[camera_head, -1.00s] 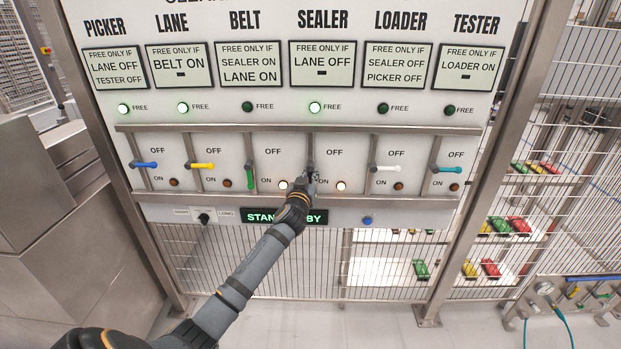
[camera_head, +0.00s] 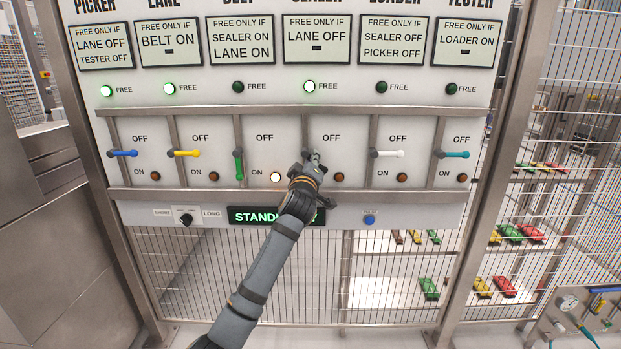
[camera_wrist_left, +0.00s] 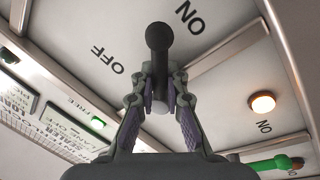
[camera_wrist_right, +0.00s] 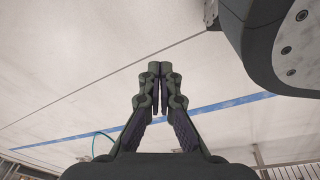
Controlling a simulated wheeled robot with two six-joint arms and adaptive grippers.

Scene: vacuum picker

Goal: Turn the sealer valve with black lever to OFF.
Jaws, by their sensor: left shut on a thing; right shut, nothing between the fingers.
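The black lever (camera_wrist_left: 158,38) of the SEALER valve sits between the fingers of my left gripper (camera_wrist_left: 161,82) in the left wrist view. My left gripper is shut on it. In the head view my left gripper (camera_head: 311,164) covers most of this lever, so its exact angle is hard to read there. The SEALER lamp (camera_head: 339,177) by ON is dark and the SEALER FREE light (camera_head: 309,86) is lit green. My right gripper (camera_wrist_right: 159,75) is shut and empty, over pale floor in the right wrist view.
The blue (camera_head: 123,153), yellow (camera_head: 186,153), white (camera_head: 387,153) and teal (camera_head: 453,154) levers lie sideways with dark lamps. The green lever (camera_head: 238,165) points down and its lamp (camera_head: 275,177) is lit. Metal rails (camera_head: 270,194) and dividers frame the valves.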

